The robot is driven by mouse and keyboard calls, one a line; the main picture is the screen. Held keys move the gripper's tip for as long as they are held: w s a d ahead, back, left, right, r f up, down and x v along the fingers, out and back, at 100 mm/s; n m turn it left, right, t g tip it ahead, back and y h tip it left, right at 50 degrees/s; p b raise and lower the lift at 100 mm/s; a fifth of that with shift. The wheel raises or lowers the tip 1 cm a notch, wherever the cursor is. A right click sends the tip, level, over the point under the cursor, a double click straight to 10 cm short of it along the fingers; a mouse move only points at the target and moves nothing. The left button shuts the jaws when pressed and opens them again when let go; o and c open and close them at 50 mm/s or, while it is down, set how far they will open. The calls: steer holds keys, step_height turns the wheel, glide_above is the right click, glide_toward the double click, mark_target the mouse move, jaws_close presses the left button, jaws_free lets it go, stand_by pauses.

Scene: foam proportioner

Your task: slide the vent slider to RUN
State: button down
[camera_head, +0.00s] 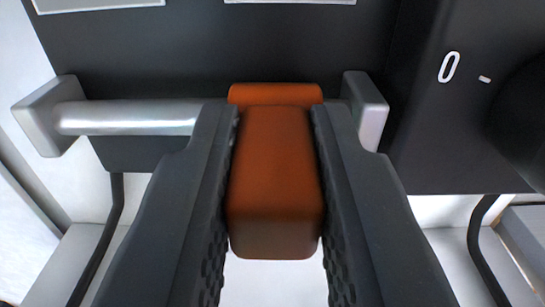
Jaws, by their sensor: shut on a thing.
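The vent slider is an orange-brown block (275,185) on a silver horizontal rail (135,118) in the middle of the view. It sits toward the right end of the rail, close to the right end bracket (369,108). A long bare stretch of rail shows to its left, up to the left end bracket (50,115). My gripper (275,125) is shut on the slider, one dark finger on each side. The fingers hide parts of the rail beside the block. Two pale label plates at the top edge are cut off, so no RUN marking is readable.
The rail is mounted on a dark panel (210,55). To the right a dark box face carries a white "0" mark (449,67) and a dark round knob (520,115). Dark cables (116,210) hang below on both sides. White surfaces lie beneath.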

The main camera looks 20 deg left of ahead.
steer(key=c, duration=1.3)
jaws_free()
steer(key=shift+w+d, duration=0.2)
steer(key=shift+w, duration=0.05)
steer(key=shift+s, duration=0.1)
steer(key=shift+s, duration=0.1)
steer(key=b+v, duration=0.5)
steer(key=v, duration=0.8)
steer(key=shift+s+d+f+b, duration=0.1)
steer(key=shift+s+b, duration=0.15)
steer(key=shift+b, duration=0.1)
